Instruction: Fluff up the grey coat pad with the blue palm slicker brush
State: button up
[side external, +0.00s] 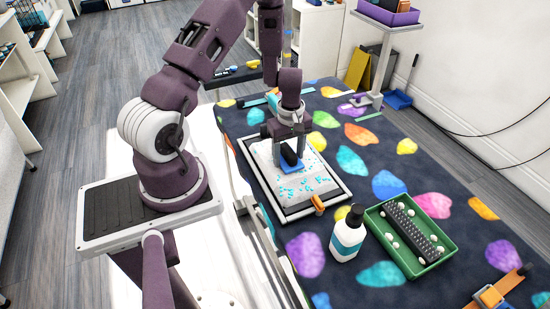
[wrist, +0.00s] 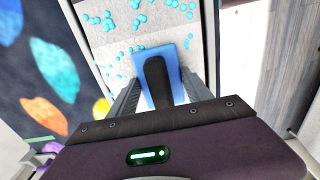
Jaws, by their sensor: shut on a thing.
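The grey coat pad (side external: 266,189) lies in a pale frame with a dark border on the patterned table, with small turquoise bits scattered over it. It also shows in the wrist view (wrist: 118,58). The blue palm slicker brush (side external: 291,166) has a flat blue plate and a black handle; in the wrist view (wrist: 180,65) the handle points back between my fingers. My gripper (side external: 290,150) is shut on the brush handle, over the upper middle of the pad. The brush is at or just above the pad; I cannot tell whether it touches. Its bristles are hidden.
An orange clamp (side external: 318,203) sits at the pad frame's near edge. A white bottle with a black cap (side external: 347,236) and a green tray (side external: 435,256) holding a black ridged bar and pale balls stand to the right. An orange strap (side external: 495,292) lies at the near right.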

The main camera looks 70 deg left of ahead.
jog(key=shift+w, duration=0.6)
jog(key=w, duration=0.8)
jog(key=d, duration=0.6)
jog(key=shift+d, duration=0.35)
jog(key=shift+s, duration=0.1)
jog(key=s, duration=0.8)
